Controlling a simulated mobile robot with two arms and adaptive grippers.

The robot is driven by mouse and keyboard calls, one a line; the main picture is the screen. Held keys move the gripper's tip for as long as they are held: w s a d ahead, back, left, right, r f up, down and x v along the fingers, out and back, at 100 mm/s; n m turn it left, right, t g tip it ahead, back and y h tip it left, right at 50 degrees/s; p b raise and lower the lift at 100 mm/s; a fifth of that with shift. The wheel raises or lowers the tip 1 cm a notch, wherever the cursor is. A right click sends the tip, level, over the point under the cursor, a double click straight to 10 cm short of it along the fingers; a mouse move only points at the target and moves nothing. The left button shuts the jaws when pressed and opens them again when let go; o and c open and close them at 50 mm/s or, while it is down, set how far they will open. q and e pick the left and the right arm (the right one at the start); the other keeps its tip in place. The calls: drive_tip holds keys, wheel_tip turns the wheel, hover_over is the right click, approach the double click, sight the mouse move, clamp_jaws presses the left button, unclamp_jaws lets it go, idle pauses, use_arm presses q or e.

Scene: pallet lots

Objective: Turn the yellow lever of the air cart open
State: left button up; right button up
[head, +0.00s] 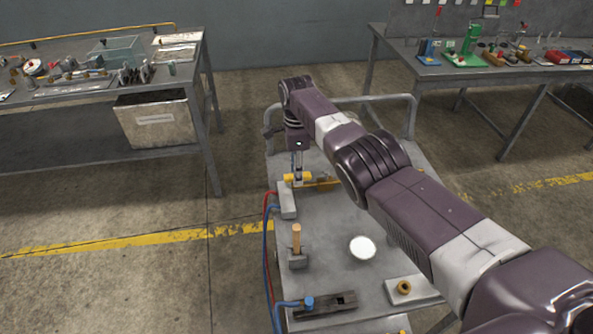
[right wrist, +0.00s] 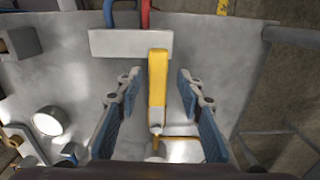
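The air cart (head: 330,230) is a grey cart in the middle of the head view. Its yellow lever (head: 288,178) sticks out to the right from the far end of a light grey block (head: 287,203) at the cart's left side. My right gripper (head: 298,176) points down over the lever. In the right wrist view, the lever (right wrist: 157,80) lies between the two open fingers (right wrist: 157,88), with a gap on each side. It stands square to the block (right wrist: 125,43). My left gripper is not in view.
Red and blue hoses (head: 267,235) run along the cart's left edge. Laden tables stand left and right.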

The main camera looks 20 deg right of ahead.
wheel_tip(320, 180, up, 12)
idle(0.6)
idle(0.4)
